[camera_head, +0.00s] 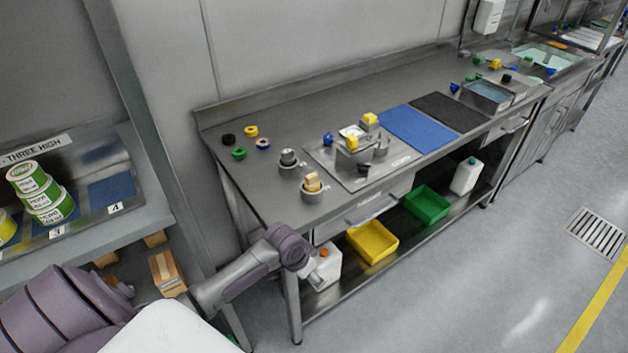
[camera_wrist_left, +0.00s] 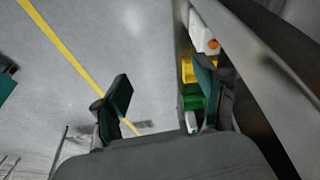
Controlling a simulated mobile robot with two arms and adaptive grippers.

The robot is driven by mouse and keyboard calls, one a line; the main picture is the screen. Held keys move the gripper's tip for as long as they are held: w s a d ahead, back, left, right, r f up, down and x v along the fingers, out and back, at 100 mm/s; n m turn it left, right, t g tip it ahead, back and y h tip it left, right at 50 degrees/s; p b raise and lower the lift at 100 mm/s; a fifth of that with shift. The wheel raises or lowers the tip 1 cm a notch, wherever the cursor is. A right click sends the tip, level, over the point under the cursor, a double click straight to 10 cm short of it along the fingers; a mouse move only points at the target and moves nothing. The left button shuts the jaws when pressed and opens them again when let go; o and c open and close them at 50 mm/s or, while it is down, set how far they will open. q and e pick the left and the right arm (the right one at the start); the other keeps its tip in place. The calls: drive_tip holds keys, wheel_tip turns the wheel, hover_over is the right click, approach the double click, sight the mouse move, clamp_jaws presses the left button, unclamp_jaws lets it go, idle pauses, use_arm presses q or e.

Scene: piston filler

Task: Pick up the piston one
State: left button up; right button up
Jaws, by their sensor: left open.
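On the steel bench, two round metal holders stand near the left end. One holds a grey metal cylindrical part (camera_head: 288,157), which looks like a piston. The other holds a tan-topped part (camera_head: 312,183). I cannot tell which is piston one. My left arm reaches in from the lower left in the head view and ends in front of the bench's left leg, below the bench top and apart from both parts. My left gripper (camera_wrist_left: 165,105) is open and empty in the left wrist view. Its fingers cannot be made out in the head view. My right gripper is not in view.
Coloured rings (camera_head: 251,131) lie left of a metal fixture plate (camera_head: 400,161). A blue mat (camera_head: 417,128) and a black mat (camera_head: 450,111) lie farther right. Below are a yellow bin (camera_head: 372,242), a green bin (camera_head: 427,204) and an orange-capped bottle (camera_head: 326,270).

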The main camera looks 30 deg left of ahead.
use_arm(q)
wheel_tip(320, 180, up, 9)
drive_tip(key=w+d+m, duration=0.1)
drive_tip(key=w, duration=0.1)
wheel_tip(320, 180, up, 22)
drive_tip(key=p, duration=0.1)
hover_over(311, 176)
drive_tip(key=s+a, duration=0.1)
drive_tip(key=s, duration=0.4)
drive_tip(key=shift+m+t+h, duration=0.3)
drive_tip(key=shift+h, duration=0.1)
drive_tip(key=x, duration=0.2)
drive_tip(key=p+x, duration=0.1)
drive_tip(key=x, duration=0.4)
drive_tip(key=shift+w+a+f, duration=0.1)
drive_tip(key=shift+w+f, duration=0.15)
drive_tip(key=shift+w, duration=0.2)
drive_tip(key=shift+w+f+p, duration=0.2)
drive_tip(key=shift+f+p, duration=0.2)
drive_tip(key=shift+f, duration=0.1)
drive_tip(key=x, duration=0.4)
drive_tip(key=shift+w+a+f+p, duration=0.15)
drive_tip(key=shift+w+a+p, duration=0.05)
drive_tip(key=shift+p, duration=0.2)
clamp_jaws()
